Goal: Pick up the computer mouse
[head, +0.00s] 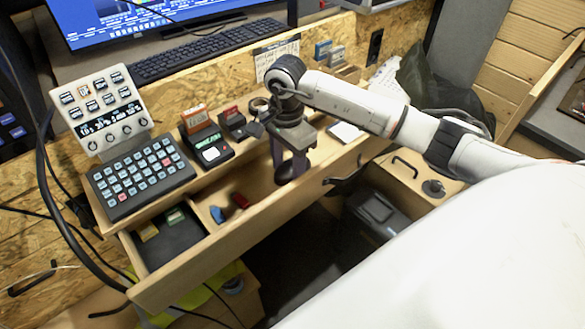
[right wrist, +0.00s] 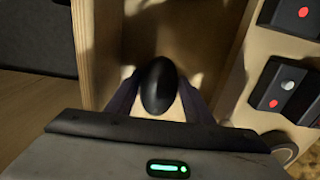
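The computer mouse (right wrist: 158,86) is black and rounded, and lies on the light floor of the open wooden drawer (head: 262,190). In the head view the mouse (head: 284,173) is partly hidden by my right gripper (head: 288,170). My right gripper points down into the drawer, with one finger on each side of the mouse. In the right wrist view the gripper's fingers (right wrist: 160,82) look spread, with narrow gaps beside the mouse; contact is not clear. My left gripper is not in view.
The drawer's front wall (head: 235,240) and the desk edge flank my gripper. A blue item (head: 217,214) and a red item (head: 240,200) lie left in the drawer. Card readers (head: 208,148), a button pad (head: 140,178) and a keyboard (head: 207,50) stand behind.

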